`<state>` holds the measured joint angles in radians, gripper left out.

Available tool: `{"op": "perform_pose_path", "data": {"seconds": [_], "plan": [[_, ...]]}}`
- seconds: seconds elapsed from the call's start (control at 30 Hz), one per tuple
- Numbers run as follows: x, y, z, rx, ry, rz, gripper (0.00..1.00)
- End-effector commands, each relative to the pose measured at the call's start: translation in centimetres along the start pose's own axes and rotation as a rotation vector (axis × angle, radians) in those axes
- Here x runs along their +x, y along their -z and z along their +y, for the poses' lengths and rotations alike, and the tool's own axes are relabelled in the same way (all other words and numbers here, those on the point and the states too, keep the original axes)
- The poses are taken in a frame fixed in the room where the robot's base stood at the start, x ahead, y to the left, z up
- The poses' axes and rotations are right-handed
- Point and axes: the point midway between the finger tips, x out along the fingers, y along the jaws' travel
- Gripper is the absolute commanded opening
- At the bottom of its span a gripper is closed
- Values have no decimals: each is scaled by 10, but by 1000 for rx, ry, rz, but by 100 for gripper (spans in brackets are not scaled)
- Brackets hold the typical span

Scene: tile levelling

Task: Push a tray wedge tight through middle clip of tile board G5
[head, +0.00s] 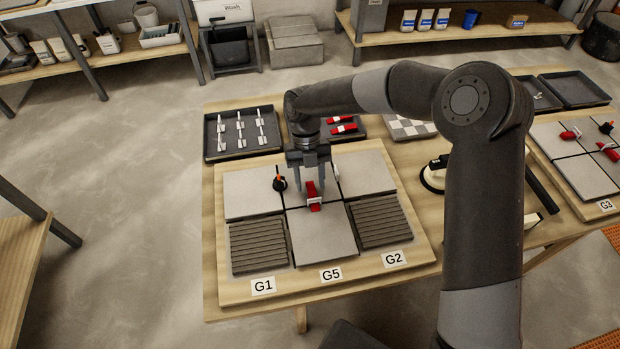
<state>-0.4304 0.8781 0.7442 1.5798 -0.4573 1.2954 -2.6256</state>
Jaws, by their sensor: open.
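Tile board G5 (224,289) lies on the table, with grey tiles, ribbed tiles at the two front corners, and paper labels G1, G5 and G2 along its front. A red wedge (313,189) sits at the middle clip (314,201), a small white piece on the central joint; how deep it goes through cannot be told. My gripper (310,182) points down over it, jaws open, just behind or around the wedge; contact cannot be told. Red wedges (342,120) lie in the wedge tray (361,135) behind the board, partly hidden by my arm.
A black piece with an orange tip (279,183) stands on the left joint, and a white clip (336,172) on the right. A tray of white clips (212,154) is behind left.

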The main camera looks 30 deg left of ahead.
Motion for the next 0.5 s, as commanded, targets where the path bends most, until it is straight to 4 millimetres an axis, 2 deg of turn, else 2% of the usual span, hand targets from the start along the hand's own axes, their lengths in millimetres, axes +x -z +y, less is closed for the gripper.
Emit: {"op": "perform_pose_path", "data": {"seconds": [0.17, 0.27, 0.5], "plan": [[-2, 0, 0, 0, 0, -1, 44], [-12, -1, 0, 1, -1, -3, 44], [-60, -1, 0, 0, -1, -5, 44]]}}
